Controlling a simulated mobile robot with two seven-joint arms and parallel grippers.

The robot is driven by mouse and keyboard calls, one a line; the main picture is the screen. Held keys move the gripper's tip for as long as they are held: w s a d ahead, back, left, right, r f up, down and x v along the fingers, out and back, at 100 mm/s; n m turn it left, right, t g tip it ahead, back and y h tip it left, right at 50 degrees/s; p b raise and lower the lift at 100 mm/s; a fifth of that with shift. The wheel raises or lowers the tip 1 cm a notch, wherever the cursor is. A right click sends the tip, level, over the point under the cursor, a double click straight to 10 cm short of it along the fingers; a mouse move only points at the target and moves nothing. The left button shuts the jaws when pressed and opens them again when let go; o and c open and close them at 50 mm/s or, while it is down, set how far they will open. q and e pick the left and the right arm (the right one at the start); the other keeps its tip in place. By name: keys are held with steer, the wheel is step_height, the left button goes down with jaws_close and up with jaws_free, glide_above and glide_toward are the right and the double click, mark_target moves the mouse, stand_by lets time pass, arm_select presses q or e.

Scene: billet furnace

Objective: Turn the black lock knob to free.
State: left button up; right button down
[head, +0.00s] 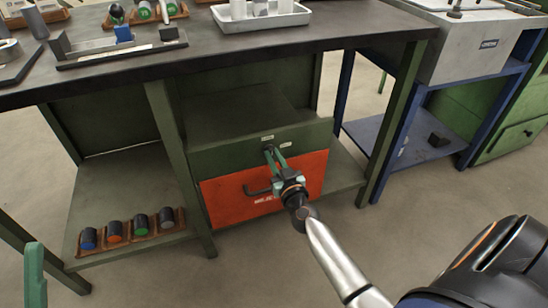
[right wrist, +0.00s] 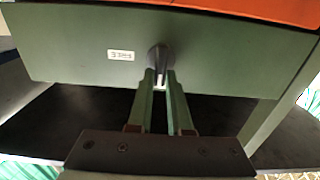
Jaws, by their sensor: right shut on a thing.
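The black lock knob (right wrist: 158,57) sits on the green panel above the orange drawer. In the right wrist view it is between my right gripper's fingertips (right wrist: 160,77), which are shut on it. In the head view my right gripper (head: 275,157) reaches the panel from below right and largely covers the knob (head: 268,149). A small white label (right wrist: 121,55) is beside the knob in the wrist view; its print is too small to read surely. A green finger of my left gripper (head: 35,275) shows at the lower left, apart from everything.
The orange drawer (head: 225,206) with a black handle (head: 256,190) is below the panel, near my right gripper. The dark bench top (head: 330,28) overhangs it. Bench legs (head: 392,125) stand either side. A rack (head: 110,243) of coloured cylinders lies on the lower shelf at left.

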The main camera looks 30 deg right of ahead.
steer(key=shift+m, duration=0.3)
stand_by(0.4)
steer(key=shift+s+d+f+m+b, duration=0.15)
steer(key=shift+d+f+m, duration=0.1)
steer(key=shift+m, duration=2.6)
steer(key=shift+w+d+f+m+b, duration=0.1)
steer(key=shift+d+f+m, duration=0.1)
steer(key=shift+m, duration=2.7)
steer(key=shift+s+d+f+m+b, duration=0.15)
steer(key=shift+f+m, duration=0.1)
steer(key=shift+m, duration=2.6)
steer(key=c, duration=0.8)
jaws_free()
steer(key=shift+c, duration=0.2)
steer(key=p+v, duration=0.2)
steer(key=v, duration=1)
steer(key=shift+s, duration=0.25)
